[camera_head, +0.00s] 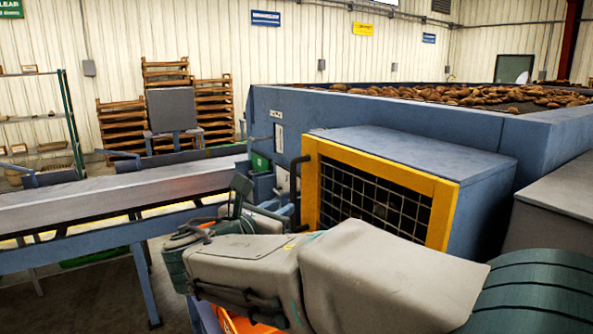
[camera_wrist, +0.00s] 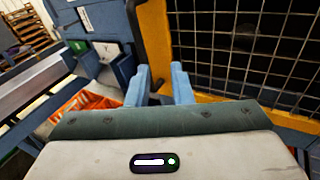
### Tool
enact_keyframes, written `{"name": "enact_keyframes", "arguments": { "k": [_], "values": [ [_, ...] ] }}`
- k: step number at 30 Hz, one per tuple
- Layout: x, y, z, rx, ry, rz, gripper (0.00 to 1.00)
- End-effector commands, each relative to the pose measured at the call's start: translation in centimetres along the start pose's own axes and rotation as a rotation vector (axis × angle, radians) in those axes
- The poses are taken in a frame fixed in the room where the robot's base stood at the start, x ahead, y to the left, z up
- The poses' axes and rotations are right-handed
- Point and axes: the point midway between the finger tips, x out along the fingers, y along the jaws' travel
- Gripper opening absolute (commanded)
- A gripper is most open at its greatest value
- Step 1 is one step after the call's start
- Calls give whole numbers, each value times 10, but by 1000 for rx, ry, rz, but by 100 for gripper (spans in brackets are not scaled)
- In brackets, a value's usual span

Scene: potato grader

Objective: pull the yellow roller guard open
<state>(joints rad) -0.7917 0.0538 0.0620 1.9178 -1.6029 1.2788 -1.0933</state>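The yellow roller guard (camera_head: 377,196) is a yellow frame with wire mesh, flat against the front of a blue housing; it looks closed. A dark bar handle (camera_head: 295,186) stands upright at its left edge. In the wrist view the guard's mesh (camera_wrist: 245,45) fills the right side, and the handle (camera_wrist: 133,28) runs down along the frame's left edge. My gripper (camera_wrist: 161,83) is open, its two light blue fingers apart near the handle's lower end. I cannot tell whether the handle is between the fingers.
A conveyor belt (camera_head: 120,194) on a blue frame runs off to the left. An orange crate (camera_wrist: 85,102) sits low beside my gripper. The blue grader wall (camera_head: 400,118) with potatoes (camera_head: 470,94) stands behind the housing (camera_head: 425,152). A grey box (camera_head: 560,190) is at right.

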Motion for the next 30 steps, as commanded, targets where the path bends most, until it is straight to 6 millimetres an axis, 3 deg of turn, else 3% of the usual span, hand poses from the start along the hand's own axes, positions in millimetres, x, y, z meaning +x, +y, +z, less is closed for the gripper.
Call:
{"name": "enact_keyframes", "arguments": {
  "k": [3,7,21,30],
  "values": [
    [-10,22,11,-68,-65,47,20],
    [-4,27,16,-90,-88,54,20],
    [89,29,24,-89,-86,46,20],
    [124,32,26,-88,-86,51,20]
  ]
}}
